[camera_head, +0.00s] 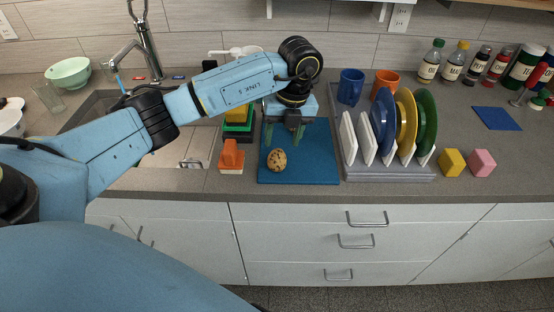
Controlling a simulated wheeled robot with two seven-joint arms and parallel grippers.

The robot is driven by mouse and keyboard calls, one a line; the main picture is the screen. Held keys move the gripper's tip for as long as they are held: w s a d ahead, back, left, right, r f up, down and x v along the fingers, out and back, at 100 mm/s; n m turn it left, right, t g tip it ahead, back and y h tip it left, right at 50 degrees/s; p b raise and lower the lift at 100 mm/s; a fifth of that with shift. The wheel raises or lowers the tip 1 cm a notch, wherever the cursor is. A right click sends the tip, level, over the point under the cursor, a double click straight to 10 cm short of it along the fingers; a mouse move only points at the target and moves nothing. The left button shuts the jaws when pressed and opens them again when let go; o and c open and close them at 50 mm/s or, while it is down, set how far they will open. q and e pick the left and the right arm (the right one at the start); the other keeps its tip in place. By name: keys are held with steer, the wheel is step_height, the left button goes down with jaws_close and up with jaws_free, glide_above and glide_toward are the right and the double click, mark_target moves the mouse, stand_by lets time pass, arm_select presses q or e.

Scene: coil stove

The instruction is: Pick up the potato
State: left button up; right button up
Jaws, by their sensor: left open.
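The potato (277,160) is a round tan thing with dark specks. It lies on the blue mat (318,172) on the counter, left of the mat's middle. My left gripper (285,136) points down over the mat, just behind and above the potato in the picture. Its green fingers are apart with nothing between them that I can see. I cannot tell the exact height of the fingers above the mat. My right gripper is not in view.
A dish rack (391,171) with blue, yellow and green plates stands to the right. Yellow (452,162) and pink (482,163) blocks lie further right. The sink is on the left, partly behind my arm.

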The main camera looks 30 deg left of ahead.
mark_target(278, 153)
arm_select(q)
steer(key=f, duration=0.2)
steer(key=a+f, duration=0.1)
steer(key=f, duration=0.4)
steer(key=shift+s+a+f, duration=0.1)
steer(key=shift+s+a, duration=0.05)
steer(key=shift+c, duration=0.4)
steer(key=c, duration=0.6)
